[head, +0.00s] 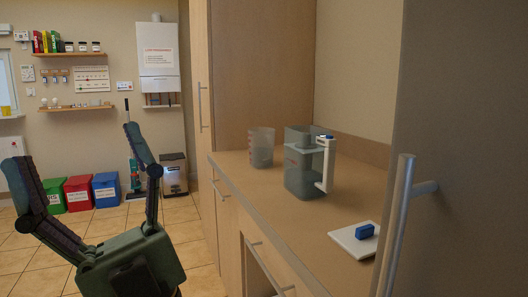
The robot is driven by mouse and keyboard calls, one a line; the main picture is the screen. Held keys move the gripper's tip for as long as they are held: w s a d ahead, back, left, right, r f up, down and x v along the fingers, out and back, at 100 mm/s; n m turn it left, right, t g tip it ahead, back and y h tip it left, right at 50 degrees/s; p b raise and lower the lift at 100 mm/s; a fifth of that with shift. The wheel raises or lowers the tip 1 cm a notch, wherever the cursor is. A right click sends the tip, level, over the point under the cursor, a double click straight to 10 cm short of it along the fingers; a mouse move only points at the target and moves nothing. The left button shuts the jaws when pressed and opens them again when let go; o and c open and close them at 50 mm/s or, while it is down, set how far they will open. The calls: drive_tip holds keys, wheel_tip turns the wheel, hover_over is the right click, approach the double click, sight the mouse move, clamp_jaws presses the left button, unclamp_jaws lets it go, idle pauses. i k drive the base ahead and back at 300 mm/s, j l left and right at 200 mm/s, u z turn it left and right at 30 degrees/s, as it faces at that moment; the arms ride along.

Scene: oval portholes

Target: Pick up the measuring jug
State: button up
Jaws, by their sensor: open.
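The measuring jug (262,148) looks to be the smaller translucent grey vessel with faint reddish marks on its left side. It stands upright on the wooden counter, towards the back, in the head view. My gripper (72,143) is at the lower left of the view, with a green body and two dark fingers spread wide. It is open and empty. It appears in front of the counter, to the left of the jug and apart from it. The jug's far side is hidden.
A larger grey pitcher (298,180) with a white handle stands just right of the jug. A white board (345,241) with a blue block (365,231) lies nearer on the counter (265,203). A tall cabinet (258,70) rises behind. Coloured bins (78,193) stand on the floor.

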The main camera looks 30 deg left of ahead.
sight(262, 140)
drive_tip(key=i+j+u, duration=0.4)
drive_tip(key=j, duration=0.35)
drive_tip(key=i+j+u, duration=0.35)
drive_tip(key=i+j, duration=0.2)
drive_tip(key=j, duration=0.15)
drive_tip(key=i+j+u, duration=0.4)
drive_tip(key=i+j, duration=0.1)
drive_tip(key=i, duration=0.05)
